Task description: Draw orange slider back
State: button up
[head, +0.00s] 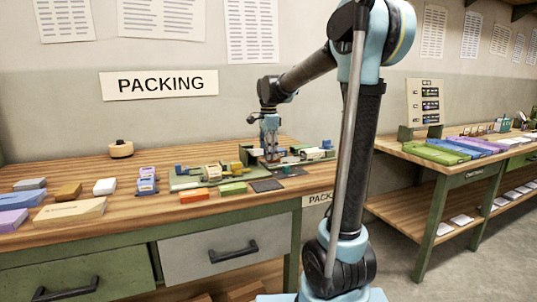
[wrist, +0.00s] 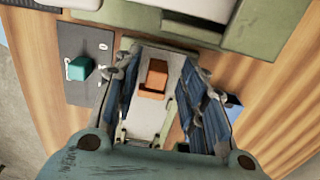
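In the wrist view the orange slider (wrist: 153,79) is a small block on a pale, narrow plate or track (wrist: 148,117). My gripper (wrist: 161,66) is open, with one finger on each side of the orange slider. Gaps show between the slider and both fingers, and I cannot tell how high the fingertips are above it. In the head view my gripper (head: 270,155) points down over the back right part of the packing table (head: 150,205). The orange slider cannot be made out there.
A teal knob (wrist: 80,68) stands on a dark panel left of my gripper in the wrist view. A green-grey fixture (wrist: 210,30) lies beyond the fingertips. In the head view a loose orange block (head: 194,195) and a green block (head: 233,188) lie near the table's front edge.

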notch_tip(320, 180, up, 12)
jog(key=shift+f, duration=0.15)
dwell(0.3)
